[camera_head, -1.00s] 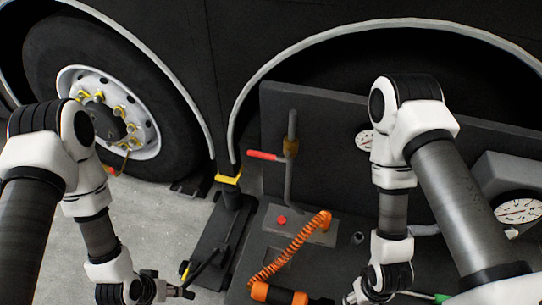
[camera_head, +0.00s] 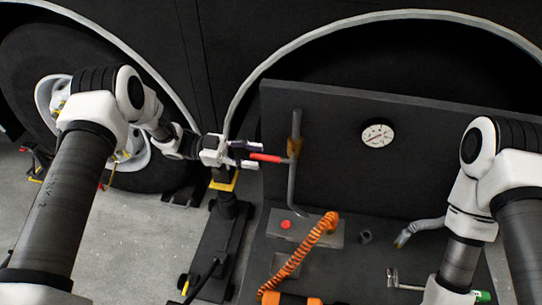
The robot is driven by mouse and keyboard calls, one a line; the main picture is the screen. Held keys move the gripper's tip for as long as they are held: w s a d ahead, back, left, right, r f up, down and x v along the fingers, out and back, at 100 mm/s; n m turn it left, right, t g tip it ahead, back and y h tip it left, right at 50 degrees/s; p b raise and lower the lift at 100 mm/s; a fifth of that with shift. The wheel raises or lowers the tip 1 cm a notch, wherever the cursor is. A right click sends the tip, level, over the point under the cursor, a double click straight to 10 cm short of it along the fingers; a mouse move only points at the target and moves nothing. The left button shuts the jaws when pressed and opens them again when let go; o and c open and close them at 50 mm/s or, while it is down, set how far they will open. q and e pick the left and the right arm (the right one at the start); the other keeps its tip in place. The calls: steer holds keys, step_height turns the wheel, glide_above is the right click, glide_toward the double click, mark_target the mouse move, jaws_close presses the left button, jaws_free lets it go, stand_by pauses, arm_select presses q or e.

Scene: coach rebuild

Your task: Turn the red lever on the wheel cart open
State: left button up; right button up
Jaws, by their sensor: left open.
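The red lever (camera_head: 266,158) sticks out level to the left from a brass valve (camera_head: 295,147) on a grey upright pipe (camera_head: 292,182) at the wheel cart's dark back panel (camera_head: 340,180). My left gripper (camera_head: 252,154) is open at the lever's left end, with its fingers close to the red handle. I cannot tell whether they touch it. My right arm is at the right; its gripper is not clearly seen, below the picture's edge or hidden.
A red button (camera_head: 285,224) on a grey box, an orange coiled hose (camera_head: 315,243) and a round gauge (camera_head: 377,134) are on the cart. A black jack stand (camera_head: 222,235) with a yellow top is left of it. A bus wheel (camera_head: 60,110) stands behind my left arm.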

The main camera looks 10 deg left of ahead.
mark_target(278, 159)
arm_select(q)
steer(key=d, duration=0.4)
jaws_close()
